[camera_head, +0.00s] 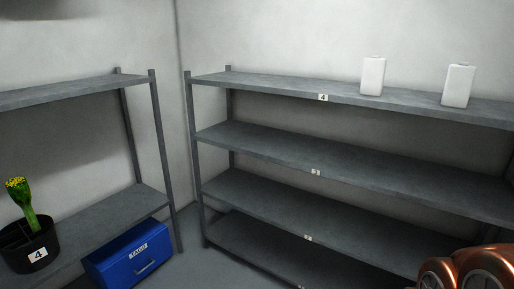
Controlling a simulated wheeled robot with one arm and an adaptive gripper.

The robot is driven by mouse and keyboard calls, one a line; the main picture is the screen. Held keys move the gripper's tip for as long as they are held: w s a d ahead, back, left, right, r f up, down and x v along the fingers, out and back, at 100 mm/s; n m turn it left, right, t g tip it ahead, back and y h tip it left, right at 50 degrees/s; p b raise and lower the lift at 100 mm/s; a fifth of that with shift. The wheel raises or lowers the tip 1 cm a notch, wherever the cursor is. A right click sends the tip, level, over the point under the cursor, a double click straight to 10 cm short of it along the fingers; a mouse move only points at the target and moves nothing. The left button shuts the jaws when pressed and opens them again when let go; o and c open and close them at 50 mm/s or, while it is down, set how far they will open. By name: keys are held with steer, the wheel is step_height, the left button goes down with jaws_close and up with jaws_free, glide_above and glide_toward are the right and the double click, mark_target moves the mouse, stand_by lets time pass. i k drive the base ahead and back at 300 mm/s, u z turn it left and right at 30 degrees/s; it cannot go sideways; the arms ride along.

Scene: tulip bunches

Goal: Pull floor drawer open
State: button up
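A blue drawer box (112,262) with a "TAGS" label sits on the floor at the lower left, under the low shelf of the left rack. A handle (147,266) shows on its front. The front looks shut. My gripper is not in view. Copper-coloured rounded parts (465,272) at the lower right look like part of my arm.
A black pot (40,247) marked 4, holding a tulip bunch (28,202), stands on the left rack's lower shelf (110,215). A grey rack (300,150) with numbered shelves fills the right. Two white containers (373,76) (458,86) stand on its top. Bare floor (195,262) lies between the racks.

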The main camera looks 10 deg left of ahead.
mark_target(127, 271)
steer(key=u, duration=0.05)
steer(key=i, duration=1.6)
steer(key=u, duration=1.15)
steer(key=i, duration=0.8)
steer(key=u, duration=1.3)
steer(key=i, duration=0.45)
steer(key=u, duration=0.35)
